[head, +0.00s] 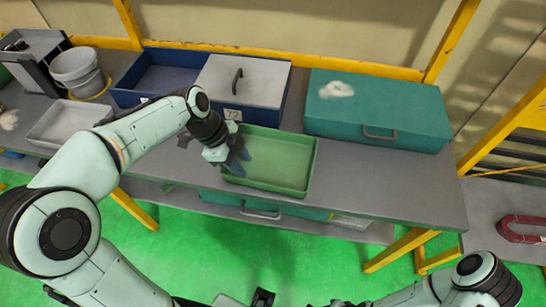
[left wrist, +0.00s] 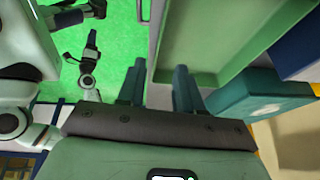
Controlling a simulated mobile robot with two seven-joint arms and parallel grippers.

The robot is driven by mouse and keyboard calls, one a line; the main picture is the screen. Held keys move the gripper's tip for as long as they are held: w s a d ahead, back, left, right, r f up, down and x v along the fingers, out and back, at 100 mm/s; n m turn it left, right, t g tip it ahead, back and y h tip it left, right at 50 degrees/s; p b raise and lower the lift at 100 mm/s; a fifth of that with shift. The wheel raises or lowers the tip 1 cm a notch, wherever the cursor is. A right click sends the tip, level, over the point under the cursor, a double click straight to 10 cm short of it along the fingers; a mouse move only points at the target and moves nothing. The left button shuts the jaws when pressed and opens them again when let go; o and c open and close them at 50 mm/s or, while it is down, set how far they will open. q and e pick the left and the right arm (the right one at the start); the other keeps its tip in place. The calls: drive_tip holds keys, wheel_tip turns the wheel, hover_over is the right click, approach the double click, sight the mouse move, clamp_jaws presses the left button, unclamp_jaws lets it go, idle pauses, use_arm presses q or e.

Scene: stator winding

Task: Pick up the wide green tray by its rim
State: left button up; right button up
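The wide green tray (head: 270,187) sits on the grey workbench, near its front edge. It is a shallow rectangle and looks empty. My left gripper (head: 240,163) is at the tray's left side, its fingers over the left rim area. In the left wrist view the tray (left wrist: 215,35) fills the upper right, and the two fingers of my left gripper (left wrist: 158,85) stand apart with the tray's edge showing between them. I cannot tell whether they touch it. My right arm shows at the bottom right of the head view; its finger state is unclear.
A teal case (head: 380,108) stands right of the tray, and a blue box (head: 160,77) with a grey lid (head: 245,82) behind it. A pale tray (head: 70,122) and a bucket (head: 75,68) are at left. A red magnet-shaped object (head: 520,229) lies far right.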

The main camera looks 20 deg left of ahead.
sight(260, 183)
use_arm(q)
drive_tip(key=shift+d+x, duration=0.15)
drive_tip(key=shift+x, duration=2.45)
drive_tip(key=shift+d+x, duration=0.1)
drive_tip(key=shift+x, duration=2.45)
drive_tip(key=shift+w+r, duration=0.1)
clamp_jaws()
